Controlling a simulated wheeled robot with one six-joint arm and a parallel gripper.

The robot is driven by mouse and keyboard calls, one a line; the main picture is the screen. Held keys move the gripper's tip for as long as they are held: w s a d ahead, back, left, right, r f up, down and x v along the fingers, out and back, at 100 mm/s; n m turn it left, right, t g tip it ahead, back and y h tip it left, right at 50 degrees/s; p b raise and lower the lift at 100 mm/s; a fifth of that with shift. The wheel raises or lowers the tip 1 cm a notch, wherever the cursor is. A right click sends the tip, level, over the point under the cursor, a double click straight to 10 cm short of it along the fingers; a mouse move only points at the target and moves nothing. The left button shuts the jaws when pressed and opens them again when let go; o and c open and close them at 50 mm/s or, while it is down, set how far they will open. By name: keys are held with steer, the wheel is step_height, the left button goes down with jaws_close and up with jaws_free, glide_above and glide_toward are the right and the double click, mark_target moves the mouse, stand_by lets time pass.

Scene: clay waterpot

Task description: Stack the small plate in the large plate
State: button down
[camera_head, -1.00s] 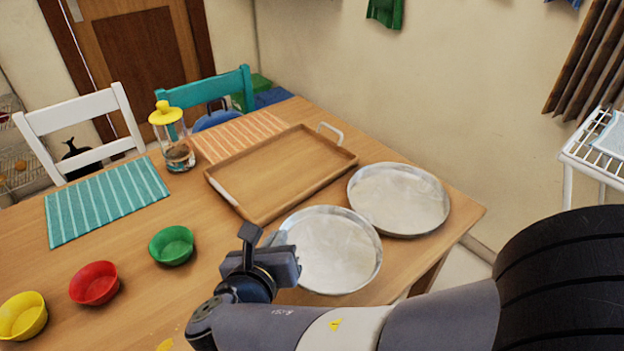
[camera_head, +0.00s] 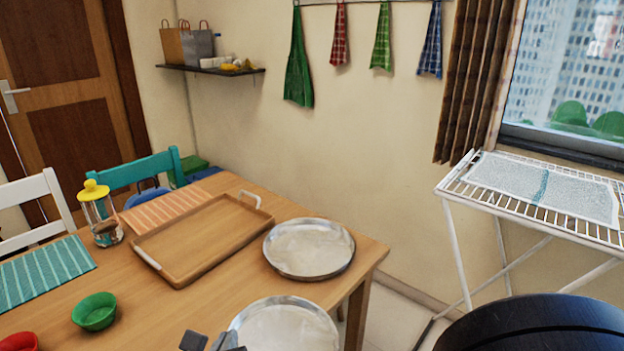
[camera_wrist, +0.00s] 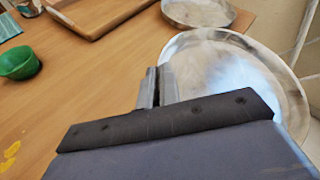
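Two round silvery metal plates show at the right end of the wooden table. The far plate (camera_head: 309,249) lies flat near the table's corner; it also shows at the top of the wrist view (camera_wrist: 198,12). The near plate (camera_head: 285,328) is cut off by the head view's bottom edge and fills the right of the wrist view (camera_wrist: 235,70). The plates look close in size. My gripper (camera_wrist: 156,86) is at the near plate's left rim, its fingers close together with the rim between them. Whether this plate touches the table is unclear.
A wooden tray (camera_head: 190,246) lies left of the far plate. A green bowl (camera_head: 95,312), a red bowl (camera_head: 20,342) and a yellow-lidded jar (camera_head: 102,215) stand farther left. A white drying rack (camera_head: 470,190) stands beyond the table's right edge.

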mark_target(260, 305)
steer(key=shift+m+h, duration=0.5)
steer(key=shift+h, duration=0.1)
steer(key=w+d, duration=0.1)
steer(key=w, duration=0.1)
steer(key=w+d, duration=0.1)
steer(key=w, duration=0.2)
steer(key=w+d, duration=0.2)
steer(key=shift+w+f, duration=0.3)
steer(key=shift+m+h, duration=0.4)
steer(key=shift+h, duration=0.1)
steer(key=w+d, duration=0.2)
steer(key=w+d+f, duration=0.1)
steer(key=w+d, duration=0.1)
steer(key=w, duration=0.1)
steer(key=w+d+f, duration=0.1)
steer(key=w+d, duration=0.1)
steer(key=d, duration=0.1)
steer(key=shift+w, duration=0.15)
steer(key=w+d+f+m+h, duration=0.1)
steer(key=w+d+f, duration=0.25)
steer(key=d, duration=0.55)
steer(key=w+d+f+m+h, duration=0.1)
steer(key=w+d+f, duration=0.25)
steer(key=d, duration=0.65)
step_height(260, 305, up, 16)
steer(key=a+p, duration=0.1)
steer(key=p, duration=1.5)
steer(key=shift+s+r+g, duration=0.25)
steer(key=shift+s+g, duration=0.05)
steer(key=shift+s, duration=0.05)
